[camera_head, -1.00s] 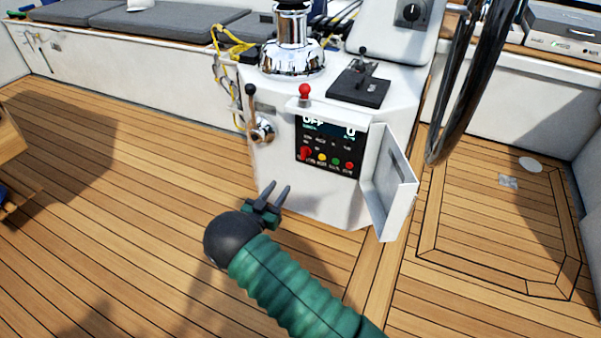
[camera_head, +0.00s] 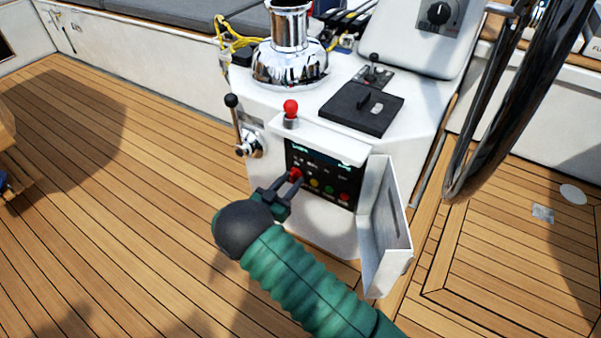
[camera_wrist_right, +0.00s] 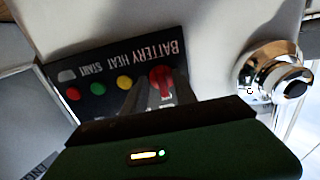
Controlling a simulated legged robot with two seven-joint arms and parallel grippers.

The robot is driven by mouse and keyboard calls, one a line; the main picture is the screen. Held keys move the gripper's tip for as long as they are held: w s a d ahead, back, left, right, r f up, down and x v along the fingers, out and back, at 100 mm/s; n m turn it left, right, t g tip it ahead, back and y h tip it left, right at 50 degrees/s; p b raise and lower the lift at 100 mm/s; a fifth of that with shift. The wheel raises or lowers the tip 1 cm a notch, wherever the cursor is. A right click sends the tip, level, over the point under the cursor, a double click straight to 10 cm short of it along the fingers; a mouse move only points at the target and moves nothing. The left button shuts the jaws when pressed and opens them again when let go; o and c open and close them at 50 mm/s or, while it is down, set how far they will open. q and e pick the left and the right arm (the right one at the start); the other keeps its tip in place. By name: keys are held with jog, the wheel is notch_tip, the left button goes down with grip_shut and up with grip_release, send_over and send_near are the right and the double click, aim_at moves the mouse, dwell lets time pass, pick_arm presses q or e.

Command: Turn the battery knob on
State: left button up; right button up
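The red battery knob (camera_head: 296,174) is at the left end of a row of coloured buttons on the black control panel (camera_head: 325,181) of the white console. My right gripper (camera_head: 288,179) is at this knob, its two fingers still apart. In the right wrist view the knob (camera_wrist_right: 162,78) shows under the BATTERY label, with one gripper finger on either side (camera_wrist_right: 160,94). I cannot tell whether the fingers press on it. The panel display (camera_head: 325,157) is lit with small text too blurred to read. My left gripper is not in view.
An open white panel door (camera_head: 382,230) stands right of the panel. A chrome winch (camera_head: 290,55) and the dark wheel (camera_head: 500,110) are nearby.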

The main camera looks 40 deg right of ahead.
jog(key=shift+a+r, duration=0.35)
jog(key=shift+a, duration=0.3)
jog(key=shift+c, duration=2.1)
jog(key=shift+d+f, duration=0.15)
jog(key=shift+d, duration=0.35)
grip_shut()
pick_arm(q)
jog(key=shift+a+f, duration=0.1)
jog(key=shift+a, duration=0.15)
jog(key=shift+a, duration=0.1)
pick_arm(e)
jog(key=shift+a, duration=0.15)
